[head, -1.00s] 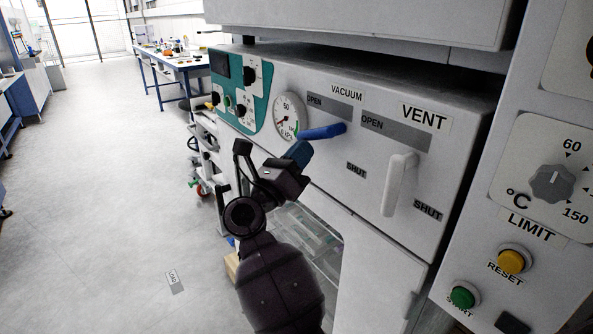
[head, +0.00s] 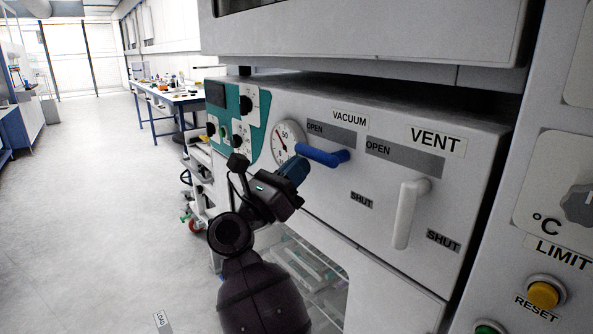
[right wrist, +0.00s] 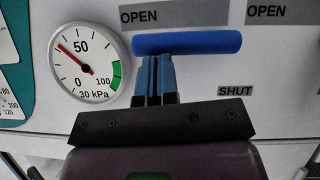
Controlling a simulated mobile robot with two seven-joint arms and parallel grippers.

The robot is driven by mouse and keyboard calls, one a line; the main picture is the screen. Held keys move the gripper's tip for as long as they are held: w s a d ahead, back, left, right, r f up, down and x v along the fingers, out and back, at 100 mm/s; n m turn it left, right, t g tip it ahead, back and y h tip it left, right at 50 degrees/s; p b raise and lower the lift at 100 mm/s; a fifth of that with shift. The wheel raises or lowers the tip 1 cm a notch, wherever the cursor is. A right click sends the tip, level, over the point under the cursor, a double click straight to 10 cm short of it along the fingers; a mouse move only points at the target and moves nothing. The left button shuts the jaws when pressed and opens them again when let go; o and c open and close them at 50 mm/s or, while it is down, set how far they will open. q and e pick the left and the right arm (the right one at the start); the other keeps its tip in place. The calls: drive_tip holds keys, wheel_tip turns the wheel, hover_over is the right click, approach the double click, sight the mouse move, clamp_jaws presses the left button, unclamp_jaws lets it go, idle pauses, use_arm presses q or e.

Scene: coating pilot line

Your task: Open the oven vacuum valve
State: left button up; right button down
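The vacuum valve has a blue lever handle (head: 322,155) on the white oven panel, below the VACUUM label. It lies level, just under the grey OPEN strip (head: 337,137); the SHUT label (head: 362,200) is lower right. My right gripper (head: 293,172) is at the handle's left part, from below. In the right wrist view the handle (right wrist: 187,43) runs crosswise above the blue fingertips of the gripper (right wrist: 154,62). The fingers are together with nothing between them. The tips are at the handle's lower edge; contact is not certain. My left gripper is not in view.
The white vent handle (head: 407,215) hangs down, tilted, to the right. A pressure gauge (head: 285,142) is left of the blue handle. Reset (head: 543,294) and start (head: 489,327) buttons are at lower right. Floor on the left is open.

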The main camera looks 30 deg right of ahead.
use_arm(q)
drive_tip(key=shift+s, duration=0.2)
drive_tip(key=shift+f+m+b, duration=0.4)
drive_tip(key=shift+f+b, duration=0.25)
drive_tip(key=shift+b, duration=0.7)
use_arm(e)
drive_tip(key=w+d+f+v, duration=0.1)
drive_tip(key=f+v, duration=0.1)
drive_tip(key=v, duration=1)
drive_tip(key=shift+s+a+f, duration=0.15)
drive_tip(key=shift+a+f, duration=0.05)
drive_tip(key=shift+f, duration=0.25)
